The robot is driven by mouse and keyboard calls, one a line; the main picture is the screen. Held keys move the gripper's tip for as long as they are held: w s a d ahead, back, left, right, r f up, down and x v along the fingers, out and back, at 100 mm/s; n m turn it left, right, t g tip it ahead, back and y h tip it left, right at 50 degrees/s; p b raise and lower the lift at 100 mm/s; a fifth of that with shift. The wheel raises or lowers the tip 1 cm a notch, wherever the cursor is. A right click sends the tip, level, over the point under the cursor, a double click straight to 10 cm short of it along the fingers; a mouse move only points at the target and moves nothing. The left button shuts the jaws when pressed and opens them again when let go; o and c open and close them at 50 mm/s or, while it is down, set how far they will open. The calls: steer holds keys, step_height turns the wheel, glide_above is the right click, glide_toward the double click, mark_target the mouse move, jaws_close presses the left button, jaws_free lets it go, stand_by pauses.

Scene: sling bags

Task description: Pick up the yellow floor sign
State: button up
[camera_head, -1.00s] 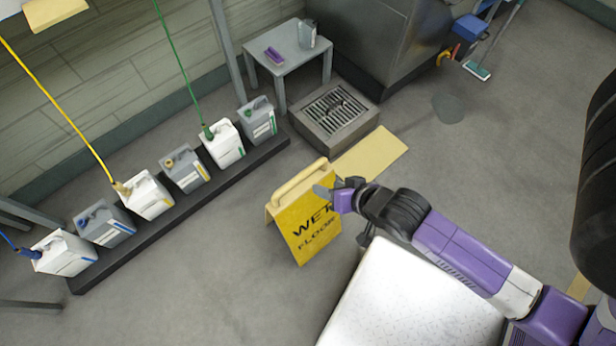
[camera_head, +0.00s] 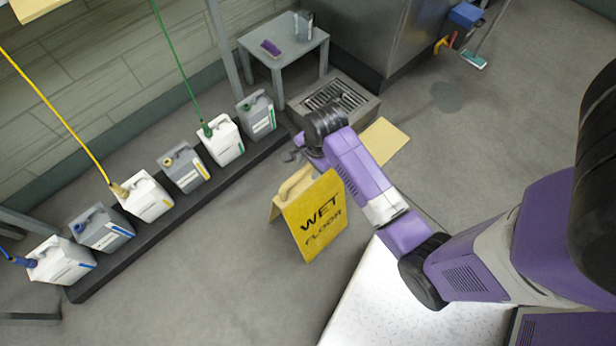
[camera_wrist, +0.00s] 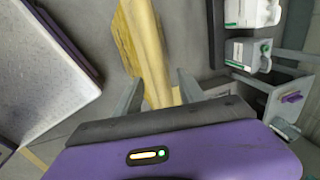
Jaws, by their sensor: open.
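The yellow floor sign (camera_head: 318,215) stands on the floor in the middle of the head view, its WET FLOOR panel facing the camera and its bar-like handle on top. My gripper (camera_head: 292,154) is just above and behind the handle, partly hidden by my arm. In the wrist view, the sign (camera_wrist: 140,40) runs down from the top edge, and its handle end appears between the two spread fingers of my gripper (camera_wrist: 159,78). The fingers are open, one on each side in the picture. I cannot tell whether either touches the handle.
Several jugs stand on a dark low rack (camera_head: 180,222) at left. A floor drain box (camera_head: 365,112), a small grey table (camera_head: 290,58) and a pale yellow floor patch (camera_head: 385,139) lie behind the sign. A white textured surface (camera_head: 400,300) is in front.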

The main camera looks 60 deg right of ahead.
mark_target(308, 176)
steer(key=f, duration=0.3)
steer(key=f+b, duration=0.1)
steer(key=f, duration=0.1)
steer(key=shift+w+d, duration=0.35)
steer(key=shift+w, duration=0.05)
steer(key=shift+c, duration=0.2)
jaws_close()
steer(key=shift+r, duration=0.15)
stand_by(0.7)
